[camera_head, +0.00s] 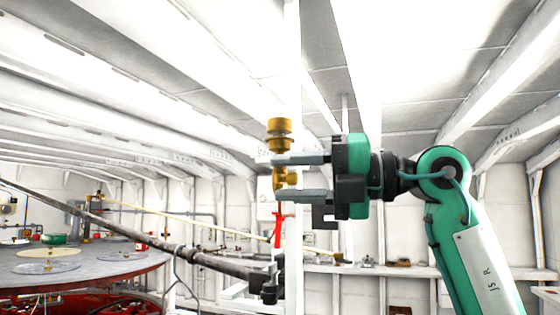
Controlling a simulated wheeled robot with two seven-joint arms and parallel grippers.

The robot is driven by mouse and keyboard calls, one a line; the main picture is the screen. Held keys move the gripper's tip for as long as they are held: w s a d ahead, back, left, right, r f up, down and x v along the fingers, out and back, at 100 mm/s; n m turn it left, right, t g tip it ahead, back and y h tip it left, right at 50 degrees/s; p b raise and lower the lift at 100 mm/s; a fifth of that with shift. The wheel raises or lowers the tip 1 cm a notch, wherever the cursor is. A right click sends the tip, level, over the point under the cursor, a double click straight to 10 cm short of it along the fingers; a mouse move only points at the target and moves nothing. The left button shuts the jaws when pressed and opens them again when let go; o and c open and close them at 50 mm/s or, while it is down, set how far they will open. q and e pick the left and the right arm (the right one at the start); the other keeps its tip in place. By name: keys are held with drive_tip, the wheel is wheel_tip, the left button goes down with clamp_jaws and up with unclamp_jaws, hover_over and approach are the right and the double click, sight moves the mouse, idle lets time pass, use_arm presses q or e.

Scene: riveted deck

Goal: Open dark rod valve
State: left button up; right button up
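A long dark rod (150,236) slopes from the left edge down to a dark fitting (269,285) on a white frame at lower middle. Above it is a brass valve-like fitting (279,130) with a wide round top and a narrower lower part. A red handle-like piece (277,228) hangs below the brass. My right gripper (270,177) reaches in from the right at the brass, its two fingers apart, one above the other. The lower brass part (280,180) shows in the gap between them; whether a finger touches it I cannot tell. My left gripper is out of view.
A round grey table (80,262) with discs and a red base stands at left. A thin pale rod (180,220) runs above the dark rod. A white shelf (350,269) with small items lines the back wall. White beams cross overhead.

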drive_tip(key=shift+w+a, duration=0.15)
drive_tip(key=shift+a, duration=0.8)
